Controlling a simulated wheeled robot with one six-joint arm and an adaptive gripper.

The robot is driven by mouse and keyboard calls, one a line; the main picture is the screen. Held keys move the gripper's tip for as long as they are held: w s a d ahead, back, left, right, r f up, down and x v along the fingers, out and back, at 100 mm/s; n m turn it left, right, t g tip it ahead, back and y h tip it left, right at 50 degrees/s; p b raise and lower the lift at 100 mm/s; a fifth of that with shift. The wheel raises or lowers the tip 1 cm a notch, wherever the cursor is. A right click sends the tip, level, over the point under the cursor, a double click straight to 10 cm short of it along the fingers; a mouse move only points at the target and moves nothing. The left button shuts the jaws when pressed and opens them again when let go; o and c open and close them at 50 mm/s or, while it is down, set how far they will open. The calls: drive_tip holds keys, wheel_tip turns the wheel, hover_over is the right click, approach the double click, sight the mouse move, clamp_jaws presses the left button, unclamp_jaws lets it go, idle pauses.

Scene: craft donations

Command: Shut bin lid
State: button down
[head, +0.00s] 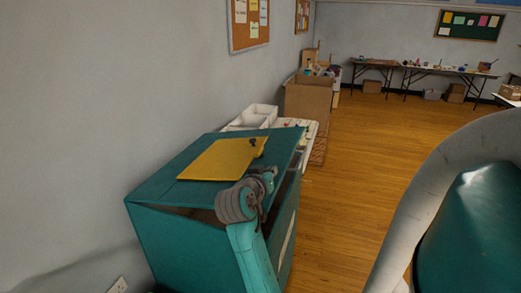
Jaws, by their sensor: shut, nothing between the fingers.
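The teal bin (180,242) stands against the left wall. Its teal lid (165,184) is almost down, tilted, with a dark gap showing beneath its near and right edges. A flat yellow panel (215,160) lies on the lid's top, with a small dark piece at its far right corner. My gripper (266,174) is at the lid's right edge, at the end of my arm. It is shut and empty. My wrist hides part of the lid edge and most of the fingers, so I cannot tell whether they touch the lid.
White trays (258,117) and a large cardboard box (307,98) stand beyond the bin along the wall. Folding tables (440,70) with small items are at the back. The wooden floor (350,165) right of the bin is clear.

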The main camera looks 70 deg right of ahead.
drive_tip(key=f, duration=0.3)
drive_tip(key=s+f, duration=0.1)
drive_tip(key=f, duration=0.2)
drive_tip(key=s+f, duration=0.1)
drive_tip(key=f, duration=0.2)
drive_tip(key=shift+s+d, duration=0.15)
drive_tip(key=shift+d, duration=0.05)
